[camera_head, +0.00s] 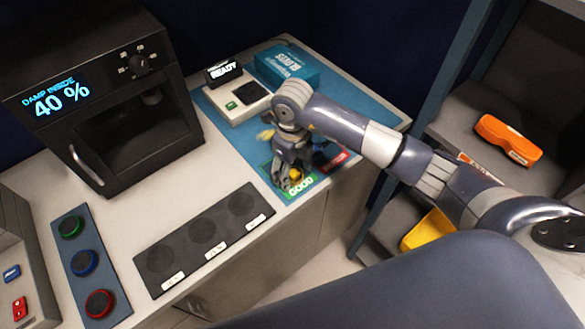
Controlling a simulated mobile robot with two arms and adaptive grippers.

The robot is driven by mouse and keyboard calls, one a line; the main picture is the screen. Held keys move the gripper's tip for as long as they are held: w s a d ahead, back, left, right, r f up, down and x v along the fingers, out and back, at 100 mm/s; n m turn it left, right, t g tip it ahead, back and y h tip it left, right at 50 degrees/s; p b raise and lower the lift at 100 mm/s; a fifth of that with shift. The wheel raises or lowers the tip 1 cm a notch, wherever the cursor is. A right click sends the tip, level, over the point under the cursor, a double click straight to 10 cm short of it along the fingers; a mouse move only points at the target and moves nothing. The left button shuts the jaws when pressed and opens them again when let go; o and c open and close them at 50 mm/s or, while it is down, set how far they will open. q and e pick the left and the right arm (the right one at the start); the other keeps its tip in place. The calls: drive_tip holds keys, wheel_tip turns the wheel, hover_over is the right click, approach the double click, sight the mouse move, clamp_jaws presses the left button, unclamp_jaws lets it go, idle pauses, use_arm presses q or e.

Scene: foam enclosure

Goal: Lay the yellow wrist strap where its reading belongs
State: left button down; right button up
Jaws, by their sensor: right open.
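The yellow wrist strap shows only as small yellow patches (296,174) under and between the fingers of my right gripper, at the green GOOD pad; the gripper hides most of it. My right gripper (291,178) points down over the green GOOD pad (302,188) with its fingers apart. I cannot tell whether the fingers touch the strap. A red pad (334,161) lies just right of the green one, partly hidden. The white tester (236,101) has a green button and a black plate, and its display (224,71) reads READY. My left gripper is out of view.
A black cabinet (105,95) reads DAMP INSIDE 40%. A dark tray (204,238) with round recesses and a panel (85,262) with coloured rings lie in front. Right shelves hold an orange case (508,140) and a yellow bin (427,230).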

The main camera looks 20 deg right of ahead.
sight(292, 173)
drive_tip(key=shift+r, duration=0.2)
drive_tip(key=shift+w+r, duration=0.1)
drive_tip(key=shift+r, duration=0.3)
wheel_tip(292, 173, up, 11)
drive_tip(key=b, duration=0.3)
